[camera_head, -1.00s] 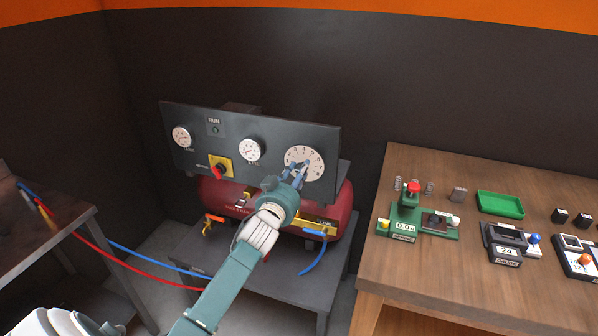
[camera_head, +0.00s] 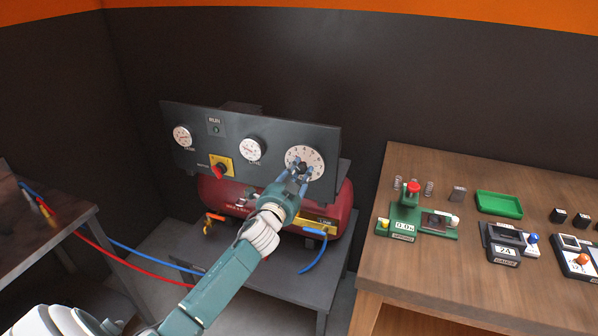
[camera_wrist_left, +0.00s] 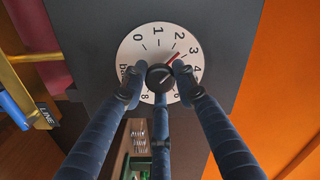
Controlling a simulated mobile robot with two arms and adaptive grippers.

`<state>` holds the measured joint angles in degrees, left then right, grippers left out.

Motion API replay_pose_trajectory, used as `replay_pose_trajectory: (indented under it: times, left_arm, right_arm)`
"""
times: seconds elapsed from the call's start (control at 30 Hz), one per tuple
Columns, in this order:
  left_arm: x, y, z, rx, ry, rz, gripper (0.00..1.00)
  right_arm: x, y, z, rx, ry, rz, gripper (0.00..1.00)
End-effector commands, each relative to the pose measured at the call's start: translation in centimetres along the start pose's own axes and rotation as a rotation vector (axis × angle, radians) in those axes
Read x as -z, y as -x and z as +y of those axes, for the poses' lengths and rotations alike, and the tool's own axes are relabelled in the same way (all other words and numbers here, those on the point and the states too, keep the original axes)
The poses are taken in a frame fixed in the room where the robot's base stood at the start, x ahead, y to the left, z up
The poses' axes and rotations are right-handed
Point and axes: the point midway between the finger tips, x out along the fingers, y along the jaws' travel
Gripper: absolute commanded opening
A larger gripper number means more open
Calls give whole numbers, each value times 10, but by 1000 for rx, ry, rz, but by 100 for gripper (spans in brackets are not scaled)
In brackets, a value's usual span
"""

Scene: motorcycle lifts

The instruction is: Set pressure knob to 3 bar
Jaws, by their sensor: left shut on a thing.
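The pressure knob is a small black knob (camera_wrist_left: 160,77) at the centre of a white round dial (camera_wrist_left: 140,45) marked in bar. In the head view, the dial (camera_head: 304,152) is on the right part of the dark panel. My left gripper (camera_head: 302,172) reaches up to it from below. In the left wrist view, my left gripper (camera_wrist_left: 157,80) has its fingers around the knob, shut on it. A short red line by the knob points up and right, around the 2-to-3 part of the scale. The fingers hide some lower numbers. My right gripper is not in view.
The panel (camera_head: 275,142) also carries two smaller gauges, a RUN light and a red switch (camera_head: 220,170) on yellow. A red tank (camera_head: 335,215) with hoses sits below. A wooden bench (camera_head: 450,270) with devices and a green tray (camera_head: 499,205) stands right.

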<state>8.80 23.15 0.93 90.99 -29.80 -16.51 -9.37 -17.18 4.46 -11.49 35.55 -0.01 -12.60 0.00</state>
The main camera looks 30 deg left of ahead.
Motion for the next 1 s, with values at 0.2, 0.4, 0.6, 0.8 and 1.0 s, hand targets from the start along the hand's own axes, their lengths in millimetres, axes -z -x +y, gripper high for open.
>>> replay_pose_trajectory:
  times: [0.2, 0.4, 0.6, 0.8, 1.0]
  left_arm:
    - [4, -1, -4, 7, -147, 10, 3]
    - [5, -1, -3, 7, -234, 10, 3]
    - [5, -1, -3, 7, -272, 10, 3]
    - [5, -1, -2, 6, -282, 10, 3]
    - [5, -1, -2, 6, -280, 10, 3]
  right_arm:
    - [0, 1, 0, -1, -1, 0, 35]
    - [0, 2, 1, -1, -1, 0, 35]
    - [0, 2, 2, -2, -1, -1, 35]
    - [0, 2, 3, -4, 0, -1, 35]
    - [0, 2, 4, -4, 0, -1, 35]
